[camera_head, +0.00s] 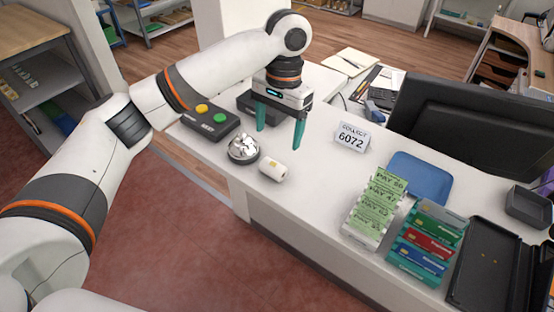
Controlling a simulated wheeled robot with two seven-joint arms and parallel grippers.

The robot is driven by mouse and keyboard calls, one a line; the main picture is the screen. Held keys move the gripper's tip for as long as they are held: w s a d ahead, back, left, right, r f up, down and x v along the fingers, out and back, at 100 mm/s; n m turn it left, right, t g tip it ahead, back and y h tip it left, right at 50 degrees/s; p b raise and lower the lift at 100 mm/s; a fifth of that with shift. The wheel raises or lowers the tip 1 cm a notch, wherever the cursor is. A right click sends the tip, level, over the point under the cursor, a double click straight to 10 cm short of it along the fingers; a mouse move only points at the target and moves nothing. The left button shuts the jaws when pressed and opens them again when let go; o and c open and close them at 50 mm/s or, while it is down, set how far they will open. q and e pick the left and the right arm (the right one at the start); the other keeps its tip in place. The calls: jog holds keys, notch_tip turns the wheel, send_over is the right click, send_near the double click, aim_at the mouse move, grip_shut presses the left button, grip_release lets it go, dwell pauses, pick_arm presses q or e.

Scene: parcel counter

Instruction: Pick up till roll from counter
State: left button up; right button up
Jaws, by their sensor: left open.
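The till roll (273,169) is a small white cylinder lying on its side on the white counter (310,190), near the counter's front edge. A silver bell (243,148) sits just to its left. My left gripper (279,136) reaches in from the left and points down, with its two green fingers apart. It is open and empty, above and beyond the till roll, and does not touch it. My right gripper is not in view.
A button box (210,124) with yellow and green buttons is left of the bell. A "6072" sign (351,137), blue tray (420,176), green pay slips (376,207), card rack (428,243) and dark monitor (455,115) stand to the right. Counter right of the roll is clear.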

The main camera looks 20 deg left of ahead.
aim_at(273, 164)
pick_arm(q)
jog(key=f, duration=0.2)
jog(key=s+f, duration=0.1)
jog(key=f, duration=0.1)
jog(key=shift+s+a+p, duration=0.15)
jog(key=shift+s+p, duration=0.05)
jog(key=shift+p, duration=0.1)
jog(key=shift+w+f, duration=0.15)
jog(key=shift+f, duration=0.1)
jog(key=f, duration=0.2)
jog(key=f+p, duration=0.1)
jog(key=f, duration=0.1)
jog(key=shift+s+a, duration=0.2)
jog(key=shift+s, duration=0.15)
jog(key=shift+f, duration=0.6)
jog(key=c, duration=1.1)
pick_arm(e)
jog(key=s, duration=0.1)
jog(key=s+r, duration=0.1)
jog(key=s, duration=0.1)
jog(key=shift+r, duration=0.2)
